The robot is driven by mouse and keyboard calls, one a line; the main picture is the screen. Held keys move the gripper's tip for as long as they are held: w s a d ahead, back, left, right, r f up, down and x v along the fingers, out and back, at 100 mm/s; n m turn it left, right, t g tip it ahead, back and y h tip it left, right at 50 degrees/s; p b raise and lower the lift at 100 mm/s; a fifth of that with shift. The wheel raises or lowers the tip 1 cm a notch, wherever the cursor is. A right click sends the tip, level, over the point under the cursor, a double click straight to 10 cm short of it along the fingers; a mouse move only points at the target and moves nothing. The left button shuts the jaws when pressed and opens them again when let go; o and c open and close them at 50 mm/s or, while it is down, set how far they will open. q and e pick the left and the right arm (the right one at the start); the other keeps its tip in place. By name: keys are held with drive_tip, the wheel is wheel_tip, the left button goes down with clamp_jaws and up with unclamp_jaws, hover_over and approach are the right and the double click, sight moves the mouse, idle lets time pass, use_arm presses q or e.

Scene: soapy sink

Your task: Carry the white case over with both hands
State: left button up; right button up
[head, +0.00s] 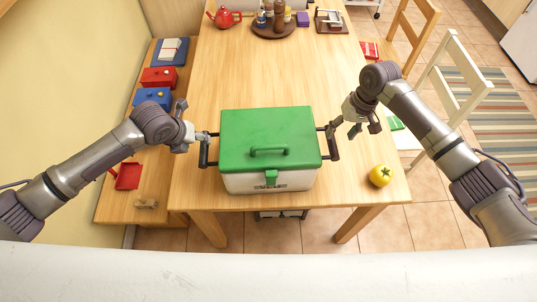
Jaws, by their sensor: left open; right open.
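The white case (270,181) stands upright near the front edge of the wooden table. It has a green lid (268,135) with a green handle on top, a green latch in front and a dark handle on each side. My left gripper (205,136) is open at the case's left handle (204,152). My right gripper (340,126) is open close by the right handle (331,143). I cannot tell whether either gripper touches its handle.
A yellow tomato-like fruit (381,175) sits on the table right of the case. A round brown tray (259,30) with bottles and a red teapot (224,17) stand at the far end. The table (270,75) is clear behind the case. A bench is left, chairs (455,90) right.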

sight(202, 144)
use_arm(q)
drive_tip(key=x, duration=0.7)
drive_tip(key=shift+w+f, duration=0.1)
drive_tip(key=shift+f, duration=0.05)
use_arm(e)
drive_tip(key=f, duration=0.3)
drive_tip(key=a+f, duration=0.1)
drive_tip(key=f, duration=0.3)
drive_tip(key=shift+a+f, duration=0.15)
drive_tip(key=shift+a, duration=0.05)
drive_tip(key=shift+s, duration=0.1)
use_arm(q)
clamp_jaws()
use_arm(e)
clamp_jaws()
